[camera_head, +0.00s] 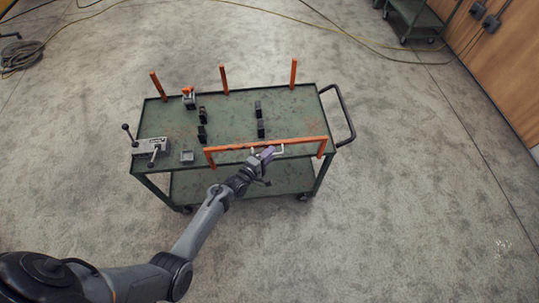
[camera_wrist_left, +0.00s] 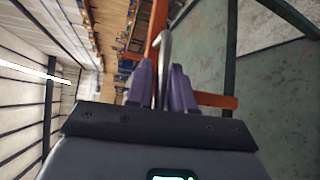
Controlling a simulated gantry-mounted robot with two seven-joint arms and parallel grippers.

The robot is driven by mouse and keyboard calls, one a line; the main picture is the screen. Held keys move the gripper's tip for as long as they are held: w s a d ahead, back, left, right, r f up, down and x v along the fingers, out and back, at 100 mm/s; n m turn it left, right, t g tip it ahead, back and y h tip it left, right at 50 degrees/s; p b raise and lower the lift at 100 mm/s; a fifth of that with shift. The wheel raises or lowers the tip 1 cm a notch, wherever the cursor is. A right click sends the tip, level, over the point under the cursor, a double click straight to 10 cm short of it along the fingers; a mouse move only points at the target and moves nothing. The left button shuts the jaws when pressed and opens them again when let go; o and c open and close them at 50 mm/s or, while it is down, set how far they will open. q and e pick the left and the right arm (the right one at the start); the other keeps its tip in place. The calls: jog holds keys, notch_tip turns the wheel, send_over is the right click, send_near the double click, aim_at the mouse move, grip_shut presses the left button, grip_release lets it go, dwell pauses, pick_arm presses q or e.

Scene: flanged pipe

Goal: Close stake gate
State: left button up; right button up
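The stake gate (camera_head: 235,147) is an orange bar along the near edge of the green cart (camera_head: 185,130), with a short orange post at each end. A pale metal handle (camera_head: 280,149) sits on the bar near its middle. My left gripper (camera_head: 266,154) reaches it from the near side. In the left wrist view the metal handle (camera_wrist_left: 164,50) runs between the two purple fingers of my left gripper (camera_wrist_left: 163,85), which sit close against it on both sides. Part of the orange gate (camera_wrist_left: 215,101) shows behind the fingers. My right gripper is not in view.
Three upright orange stakes (camera_head: 223,79) stand along the cart's far edge. Several black blocks (camera_head: 202,114), a small orange-and-grey clamp (camera_head: 189,98) and a grey lever box (camera_head: 152,146) are on the top. A push handle (camera_head: 343,112) projects right. The surrounding floor is mostly clear.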

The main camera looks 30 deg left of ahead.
pick_arm(q)
jog(key=shift+o, duration=1)
jog(key=shift+w+a, duration=0.1)
jog(key=shift+w, duration=0.05)
jog(key=shift+s, duration=0.2)
jog(key=s+a+r+p, duration=0.1)
jog(key=s, duration=0.9)
jog(key=shift+s+r, duration=0.2)
jog(key=shift+r, duration=0.15)
jog(key=shift+a, duration=0.1)
